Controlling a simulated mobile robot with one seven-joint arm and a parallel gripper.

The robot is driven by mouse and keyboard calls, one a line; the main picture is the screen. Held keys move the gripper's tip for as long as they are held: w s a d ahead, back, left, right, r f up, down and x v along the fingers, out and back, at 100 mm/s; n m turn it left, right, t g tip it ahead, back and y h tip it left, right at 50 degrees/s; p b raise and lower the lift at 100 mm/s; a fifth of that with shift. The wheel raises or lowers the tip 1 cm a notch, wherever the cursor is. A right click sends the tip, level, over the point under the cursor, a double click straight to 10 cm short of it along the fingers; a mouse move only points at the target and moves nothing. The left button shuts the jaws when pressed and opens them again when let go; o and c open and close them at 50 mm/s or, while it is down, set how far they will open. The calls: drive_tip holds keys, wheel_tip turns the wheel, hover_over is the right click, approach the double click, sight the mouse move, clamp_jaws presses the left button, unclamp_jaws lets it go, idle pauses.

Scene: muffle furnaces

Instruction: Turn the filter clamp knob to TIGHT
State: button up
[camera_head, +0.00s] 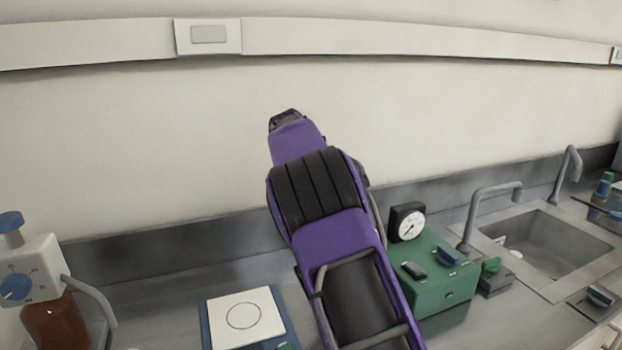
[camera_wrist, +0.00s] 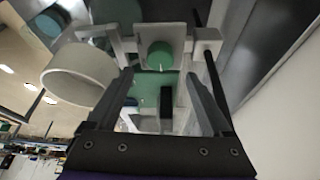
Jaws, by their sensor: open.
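In the wrist view a round green knob (camera_wrist: 160,56) with a small pale mark at its lower edge sits on a light grey clamp-like frame (camera_wrist: 130,42). I take it for the filter clamp knob, but no TIGHT label is readable. My gripper (camera_wrist: 158,82) is open, with a finger on either side below the knob in the picture. The knob appears ahead of the gap between the fingertips; contact cannot be told. In the head view my purple arm hides my gripper, and I cannot identify the clamp knob there.
A white cup-like part (camera_wrist: 78,74) is close left of the fingers. In the head view a green box (camera_head: 440,284) with a gauge (camera_head: 410,226) stands right of my arm, beside a sink (camera_head: 550,245). A plate (camera_head: 245,314) and a bottle-topped dispenser (camera_head: 35,270) are left.

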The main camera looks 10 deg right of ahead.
drive_tip(key=v, duration=1.1)
drive_tip(key=shift+r, duration=0.25)
drive_tip(key=shift+a, duration=0.15)
